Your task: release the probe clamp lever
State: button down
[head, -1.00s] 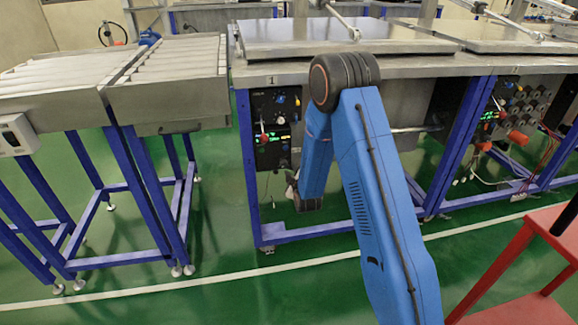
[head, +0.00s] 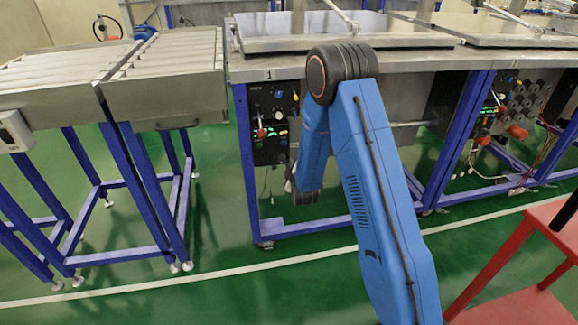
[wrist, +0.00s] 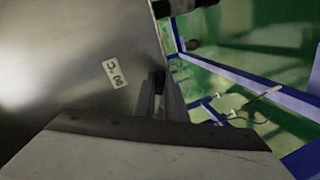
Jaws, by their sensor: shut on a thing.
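In the head view my gripper (head: 293,180) is low beside the frame of station 1, partly hidden behind my blue arm. In the wrist view my gripper's fingers (wrist: 165,92) are close together beside a metal panel (wrist: 75,60) with a small white label. A dark narrow piece, seemingly the probe clamp lever (wrist: 158,78), shows at the fingertips. Its full shape is hidden. A pale slim handle on a thin cable, perhaps the probe (wrist: 269,91), shows to the right against the green floor.
A control panel (head: 272,115) with a red knob is on the front of station 1, above the gripper. A roller conveyor (head: 165,70) stands at left. A red stand (head: 500,270) is at lower right. Green floor is open in front.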

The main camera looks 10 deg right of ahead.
jog(key=shift+d+r+n+h, duration=0.1)
jog(key=shift+r+n+h, duration=0.25)
jog(key=shift+n, duration=0.35)
jog(key=c, duration=1.8)
grip_release()
